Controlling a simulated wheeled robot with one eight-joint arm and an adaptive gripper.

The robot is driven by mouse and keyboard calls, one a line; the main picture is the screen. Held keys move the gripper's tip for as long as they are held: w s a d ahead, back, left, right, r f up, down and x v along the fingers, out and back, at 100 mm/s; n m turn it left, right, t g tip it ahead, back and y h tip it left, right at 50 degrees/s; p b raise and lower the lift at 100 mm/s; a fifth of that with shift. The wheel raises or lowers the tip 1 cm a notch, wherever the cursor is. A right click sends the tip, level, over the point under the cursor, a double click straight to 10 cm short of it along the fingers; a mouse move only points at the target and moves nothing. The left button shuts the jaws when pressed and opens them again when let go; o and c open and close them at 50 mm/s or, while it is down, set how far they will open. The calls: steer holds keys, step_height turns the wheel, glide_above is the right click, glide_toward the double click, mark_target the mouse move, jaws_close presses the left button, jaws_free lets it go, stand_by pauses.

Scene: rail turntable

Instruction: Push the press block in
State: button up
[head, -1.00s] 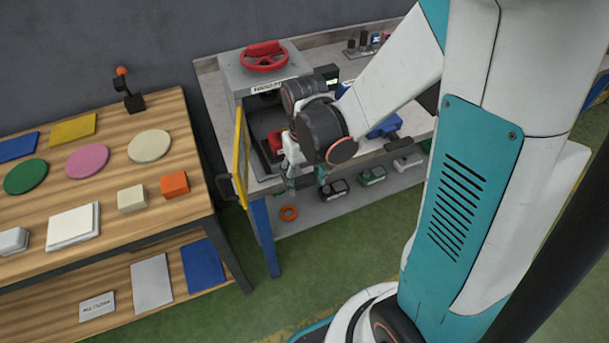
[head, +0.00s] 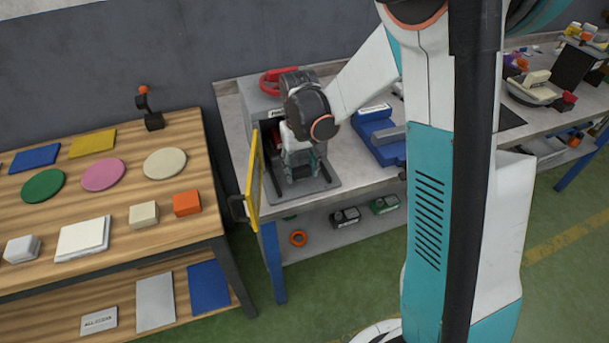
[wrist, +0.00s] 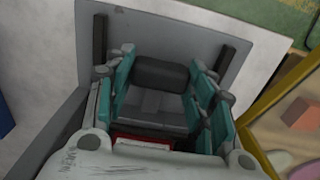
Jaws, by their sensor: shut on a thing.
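The press machine (head: 258,110) stands on the grey bench, its front open and a red handwheel (head: 275,80) on top. A grey plate with dark rails (head: 322,184) runs out of its front and also shows in the wrist view (wrist: 190,27). My gripper (head: 301,168) points down over this plate, just in front of the opening. In the wrist view its teal fingers (wrist: 162,90) are shut on a grey block with a dark rounded top, which looks like the press block (wrist: 160,73). A red part (wrist: 145,142) shows behind it, partly hidden by my gripper.
A yellow-framed door (head: 254,182) stands open just left of my gripper. A blue fixture (head: 380,140) sits on the bench to the right. A wooden table (head: 105,205) with coloured discs and blocks stands at the left.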

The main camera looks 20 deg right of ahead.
steer(key=shift+w, duration=0.25)
steer(key=o, duration=1.5)
steer(key=shift+w, duration=0.1)
step_height(320, 180, up, 12)
steer(key=shift+r, duration=0.1)
